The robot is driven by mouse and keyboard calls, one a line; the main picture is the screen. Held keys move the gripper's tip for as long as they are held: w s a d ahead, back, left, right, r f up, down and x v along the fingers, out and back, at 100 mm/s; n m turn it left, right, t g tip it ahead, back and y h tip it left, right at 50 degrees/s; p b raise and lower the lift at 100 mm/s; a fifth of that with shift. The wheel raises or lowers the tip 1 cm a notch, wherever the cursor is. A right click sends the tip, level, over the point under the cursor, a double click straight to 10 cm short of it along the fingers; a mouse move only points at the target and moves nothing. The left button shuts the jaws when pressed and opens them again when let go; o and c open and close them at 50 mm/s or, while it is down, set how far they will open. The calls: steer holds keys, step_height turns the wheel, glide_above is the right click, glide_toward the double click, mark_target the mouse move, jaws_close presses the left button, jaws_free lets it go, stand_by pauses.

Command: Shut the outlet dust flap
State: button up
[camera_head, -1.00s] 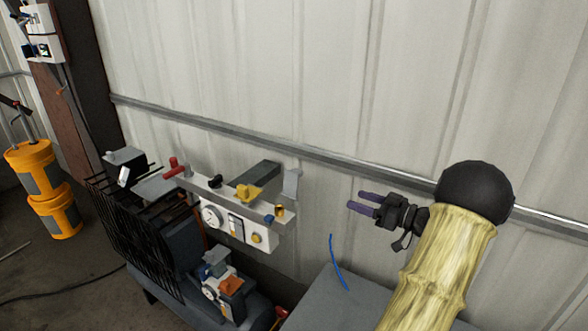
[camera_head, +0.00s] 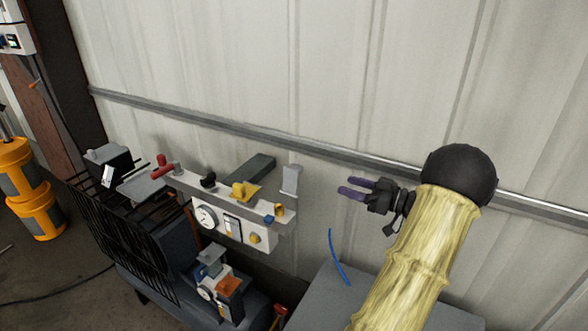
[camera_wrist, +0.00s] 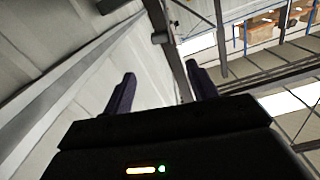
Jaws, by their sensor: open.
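A light grey upright plate (camera_head: 291,180), which looks like the outlet dust flap, stands raised at the right end of a white valve manifold (camera_head: 215,207). A brass-coloured fitting (camera_head: 279,210) sits just below it at that end. My gripper (camera_head: 346,186) is to the right of the flap, apart from it, with its two purple fingers pointing left towards it. The fingers are open and empty. In the wrist view my gripper (camera_wrist: 160,74) also shows spread fingers with nothing between them. The flap is not visible there.
The manifold carries a red handle (camera_head: 162,168), a yellow knob (camera_head: 244,190) and a gauge (camera_head: 205,217). A black wire guard (camera_head: 125,235) stands at left. A blue curved line (camera_head: 338,257) rises above a grey box (camera_head: 330,300). A rail (camera_head: 330,178) runs along the wall behind.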

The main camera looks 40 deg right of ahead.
mark_target(300, 171)
steer(key=p+x, duration=0.4)
steer(key=x, duration=1.3)
steer(key=shift+w, duration=0.35)
steer(key=shift+a, duration=0.1)
steer(key=shift+w+a, duration=0.1)
steer(key=c, duration=1.3)
